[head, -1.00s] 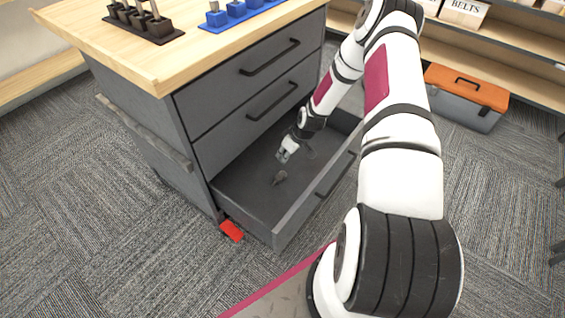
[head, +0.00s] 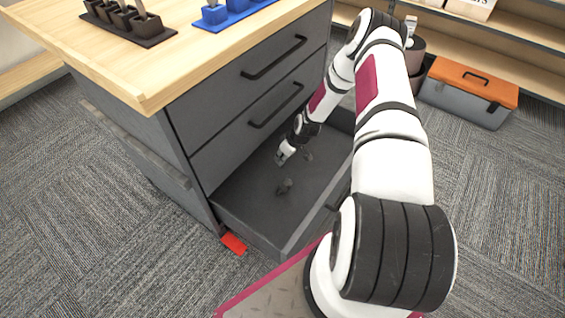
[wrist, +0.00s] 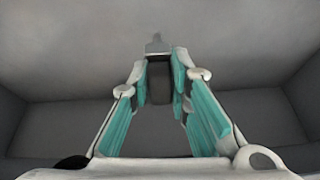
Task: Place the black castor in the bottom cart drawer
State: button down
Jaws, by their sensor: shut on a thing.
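The bottom cart drawer (head: 240,203) is pulled open, grey and deep, in the head view. My gripper (head: 281,158) is inside the drawer's outline, pointing down, near the cart face. In the wrist view my gripper (wrist: 161,72) has its teal-padded fingers closed on the black castor (wrist: 159,88). The castor's dark wheel is between the pads and a grey end sticks out beyond the tips. In the head view a small dark shape lies just below the fingertips; I cannot tell whether it is the castor or a shadow. Whether the castor touches the drawer floor is unclear.
Two closed drawers (head: 240,90) with black handles are above the open one. The wooden top (head: 150,75) carries a black rack (head: 130,22) and a blue rack (head: 228,12). A red piece (head: 233,244) is by the cart's base. An orange-grey toolbox (head: 468,95) stands at right.

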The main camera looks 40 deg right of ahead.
jog(key=shift+f+b, duration=0.4)
jog(key=shift+f, duration=1.2)
jog(key=shift+f, duration=0.15)
jog(key=c, duration=1.5)
grip_release()
jog(key=shift+s, duration=0.1)
jog(key=shift+r, duration=0.4)
jog(key=p+v, duration=0.3)
jog(key=v, duration=0.8)
jog(key=shift+s+r, duration=0.15)
jog(key=shift+r, duration=0.1)
